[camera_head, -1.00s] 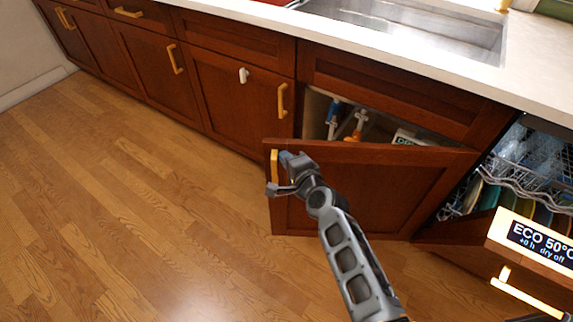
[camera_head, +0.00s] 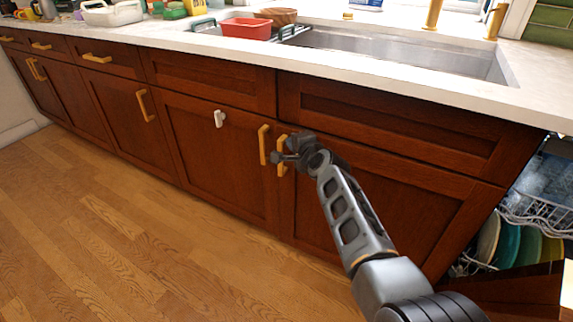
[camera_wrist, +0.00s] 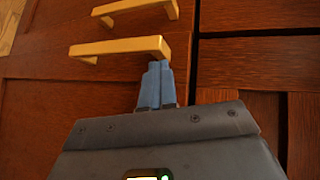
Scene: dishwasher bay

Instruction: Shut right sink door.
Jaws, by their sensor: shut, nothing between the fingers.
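The right sink door (camera_head: 415,205) is a reddish-brown wooden panel under the sink. It looks flush, or nearly so, with the cabinet front, and no interior shows. Its brass handle (camera_head: 283,157) stands beside the left door's handle (camera_head: 262,145). My gripper (camera_head: 280,157) is at the upper part of the right door's handle. In the wrist view, the blue-grey fingertips (camera_wrist: 157,82) are together beside one end of that handle (camera_wrist: 120,48), with nothing between them. I cannot tell whether they touch the handle or the door. My arm hides part of the door.
The dishwasher stands open at the right, with its rack (camera_head: 540,215) and several plates in view. The sink (camera_head: 400,55) and countertop are above the door. A red tub (camera_head: 246,29) sits on the counter. The wooden floor (camera_head: 130,240) at the left is clear.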

